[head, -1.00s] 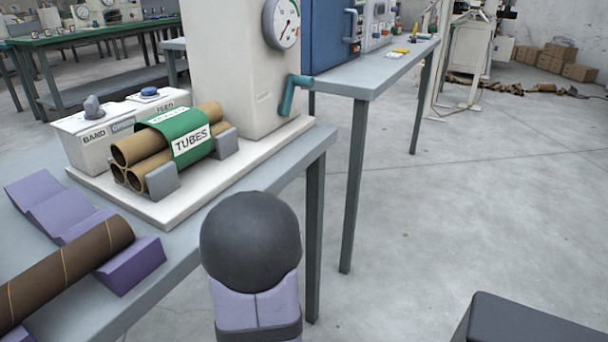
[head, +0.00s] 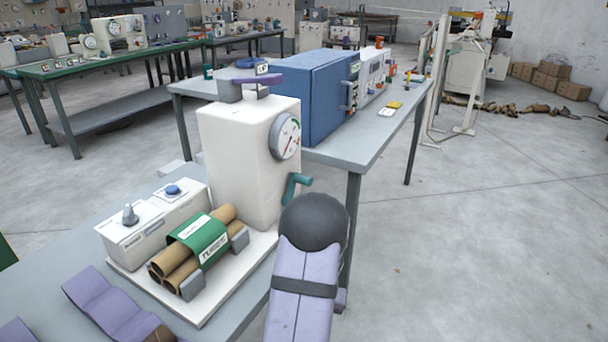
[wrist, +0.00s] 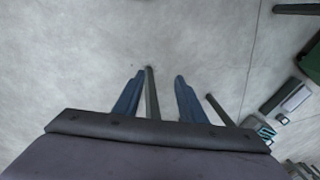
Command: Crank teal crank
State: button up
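The teal crank (head: 296,187) sticks out from the lower right side of the white machine (head: 230,165), below its round dial gauge (head: 286,137). In the head view my dark round arm joint and lilac link stand just in front of and below the crank, and my gripper's fingers are not visible there. In the wrist view my gripper (wrist: 160,78) shows two blue fingers, apart, with nothing between them but floor and a table leg. The crank cannot be made out in the wrist view.
Cardboard tubes (head: 169,265) lie under a green band on the white base (head: 208,309). A control box (head: 142,238) stands at left. A purple lever (head: 256,82) tops the machine. A blue cabinet (head: 308,95) stands on the table behind.

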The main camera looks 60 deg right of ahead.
jog(key=s+d+r+n+p, duration=0.2)
jog(key=s+r+n+p, duration=0.2)
jog(key=r+p, duration=0.75)
jog(key=m+t+b, duration=0.7)
jog(key=m+t, duration=0.9)
jog(key=m, duration=1.1)
send_near(311, 183)
jog(key=w, duration=0.4)
jog(key=shift+w+f, duration=0.1)
jog(key=shift+w, duration=0.25)
jog(key=shift+w+p, duration=0.75)
jog(key=shift+w, duration=2.95)
jog(key=shift+c, duration=0.7)
